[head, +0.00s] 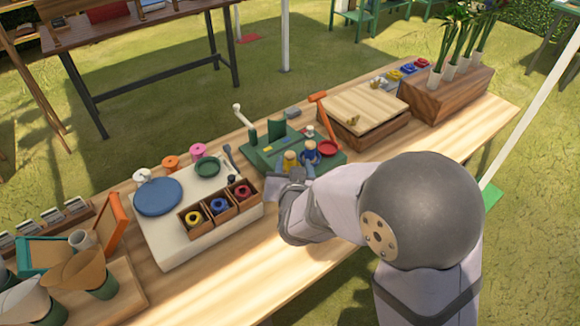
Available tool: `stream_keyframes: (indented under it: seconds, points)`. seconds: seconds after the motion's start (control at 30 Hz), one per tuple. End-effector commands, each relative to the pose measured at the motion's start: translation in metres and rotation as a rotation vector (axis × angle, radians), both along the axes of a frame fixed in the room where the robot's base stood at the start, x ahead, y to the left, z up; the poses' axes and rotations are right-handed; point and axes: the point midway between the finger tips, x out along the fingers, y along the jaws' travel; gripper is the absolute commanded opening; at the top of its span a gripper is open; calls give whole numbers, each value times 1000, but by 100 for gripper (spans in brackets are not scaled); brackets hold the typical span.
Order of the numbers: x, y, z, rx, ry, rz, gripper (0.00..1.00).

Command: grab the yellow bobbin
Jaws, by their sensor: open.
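A yellow bobbin (194,218) sits in the left compartment of a small wooden box at the front of the white board. A blue bobbin (218,206) and a red bobbin (242,192) sit in the compartments to its right. My gripper (288,180) is open, to the right of the box and apart from it, near the front edge of a green board. Its fingertips are small and partly hidden by my arm, so I cannot see between them clearly.
The white board (165,238) also holds a blue disc (157,196) and a green ring (207,166). White, orange and pink spools stand behind. The green board (262,160) holds small figures (308,152) close to my gripper. Paper cones (80,270) stand at left. Bare table lies in front.

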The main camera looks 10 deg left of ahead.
Motion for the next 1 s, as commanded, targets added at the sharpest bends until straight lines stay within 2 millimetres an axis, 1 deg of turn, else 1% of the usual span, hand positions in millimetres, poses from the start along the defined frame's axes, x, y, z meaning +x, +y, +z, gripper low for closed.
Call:
stream_keyframes:
  seconds: [0.03,0.13,0.33,0.4,0.43,0.5,0.6,0.83,1.0]
  points:
    - [-1,7,-4,-13,-54,-11,44]
    - [-4,14,3,-40,-179,-54,44]
    - [-24,20,20,-110,-411,-133,44]
    - [-21,16,3,-112,-403,-137,44]
    - [-21,16,-3,-111,-403,-136,44]
    - [-21,16,-13,-109,-404,-136,44]
    - [-20,16,-21,-104,-404,-136,44]
    - [-18,16,-24,-101,-406,-137,44]
    - [-5,16,-24,-102,-406,-138,44]
